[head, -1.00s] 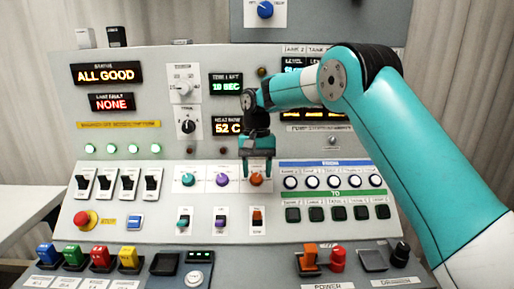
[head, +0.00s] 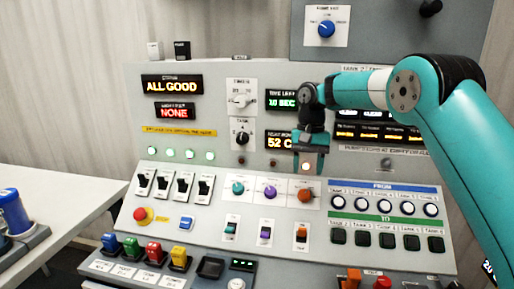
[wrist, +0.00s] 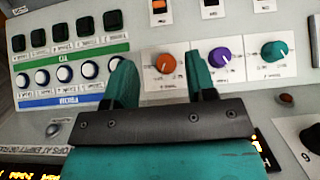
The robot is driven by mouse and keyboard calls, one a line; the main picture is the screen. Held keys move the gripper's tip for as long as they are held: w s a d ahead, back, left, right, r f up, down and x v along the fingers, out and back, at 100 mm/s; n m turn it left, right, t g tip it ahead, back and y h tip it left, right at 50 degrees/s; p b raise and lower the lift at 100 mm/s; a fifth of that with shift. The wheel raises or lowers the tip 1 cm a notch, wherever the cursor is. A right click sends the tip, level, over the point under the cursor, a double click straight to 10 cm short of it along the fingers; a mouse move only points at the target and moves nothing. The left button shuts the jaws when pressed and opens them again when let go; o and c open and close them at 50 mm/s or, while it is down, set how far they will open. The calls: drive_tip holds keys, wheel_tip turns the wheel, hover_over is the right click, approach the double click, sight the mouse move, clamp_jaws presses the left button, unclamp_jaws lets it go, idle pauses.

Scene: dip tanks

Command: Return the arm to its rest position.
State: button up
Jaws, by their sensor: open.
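My gripper (head: 309,163) hangs at the end of the teal arm, in front of the control panel (head: 270,215). In the head view it is just above the orange knob (head: 305,196). In the wrist view my gripper (wrist: 160,80) has its two teal fingers apart, with nothing between them. The orange knob (wrist: 166,63) shows beyond the gap between the fingers, and the purple knob (wrist: 219,57) lies to the right of the right finger. I cannot tell whether the fingers touch the panel.
The panel carries switches, lit displays (head: 172,85) and a red button (head: 144,215). An upper box with a blue knob (head: 326,29) stands behind. A white table (head: 60,215) at the left holds a blue object (head: 12,212). Free room lies above the table.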

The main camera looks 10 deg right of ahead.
drive_tip(key=s+a+r+n+y, duration=0.1)
drive_tip(key=s+a+r+n, duration=0.25)
drive_tip(key=s+r, duration=0.45)
drive_tip(key=s+a+f+n+t+y, duration=0.1)
drive_tip(key=s+n, duration=0.2)
drive_tip(key=s, duration=1.1)
drive_tip(key=s+a+f+n+t+y, duration=0.1)
drive_tip(key=s+n, duration=0.3)
drive_tip(key=s, duration=1)
drive_tip(key=shift+s+a+f+p, duration=0.4)
drive_tip(key=shift+a+f, duration=0.1)
drive_tip(key=shift+a, duration=0.05)
